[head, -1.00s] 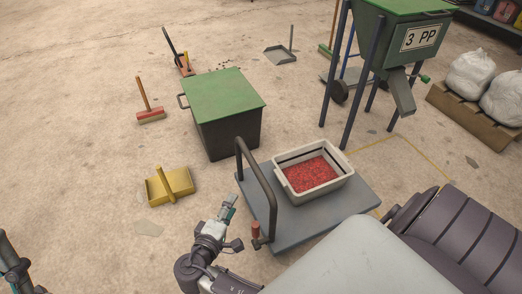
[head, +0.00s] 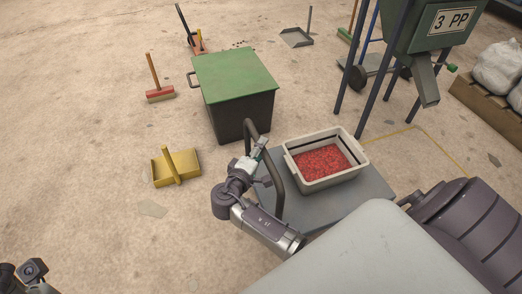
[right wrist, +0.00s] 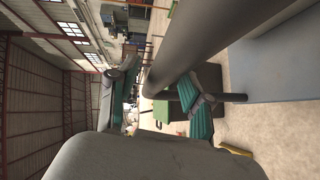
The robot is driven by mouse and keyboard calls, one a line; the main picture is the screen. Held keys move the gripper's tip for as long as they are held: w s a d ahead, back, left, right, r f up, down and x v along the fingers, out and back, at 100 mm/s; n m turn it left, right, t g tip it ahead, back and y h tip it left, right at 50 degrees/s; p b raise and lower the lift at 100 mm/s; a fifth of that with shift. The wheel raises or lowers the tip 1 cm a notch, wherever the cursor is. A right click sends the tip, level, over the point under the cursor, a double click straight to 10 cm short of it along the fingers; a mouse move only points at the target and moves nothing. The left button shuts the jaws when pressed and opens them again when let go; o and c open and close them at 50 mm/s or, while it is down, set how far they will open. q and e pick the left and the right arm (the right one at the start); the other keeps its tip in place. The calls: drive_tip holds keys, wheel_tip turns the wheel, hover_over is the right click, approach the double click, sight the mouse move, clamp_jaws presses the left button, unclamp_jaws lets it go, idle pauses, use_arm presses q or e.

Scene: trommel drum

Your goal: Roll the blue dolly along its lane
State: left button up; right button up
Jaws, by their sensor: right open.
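The dolly has a flat blue-grey deck (head: 312,205) and a dark hoop handle (head: 279,182) at its left end in the head view. A pale tub (head: 341,179) of red granules stands on the deck. My right gripper (head: 257,151) is open at the upper part of the handle. In the right wrist view the handle tube (right wrist: 184,60) passes between the green-padded fingers (right wrist: 158,100), with no clear grip on it.
A dark bin with a green lid (head: 236,76) stands just behind the handle. A yellow dustpan (head: 177,167) lies left of it, and a red broom (head: 157,90) stands farther back. The green hopper (head: 428,35) on legs stands behind the deck. A yellow floor line (head: 436,151) runs at right.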

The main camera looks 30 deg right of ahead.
drive_tip(key=shift+w+d, duration=0.2)
drive_tip(key=shift+d, duration=0.2)
drive_tip(key=shift+c, duration=0.4)
clamp_jaws()
drive_tip(key=shift+f, duration=0.1)
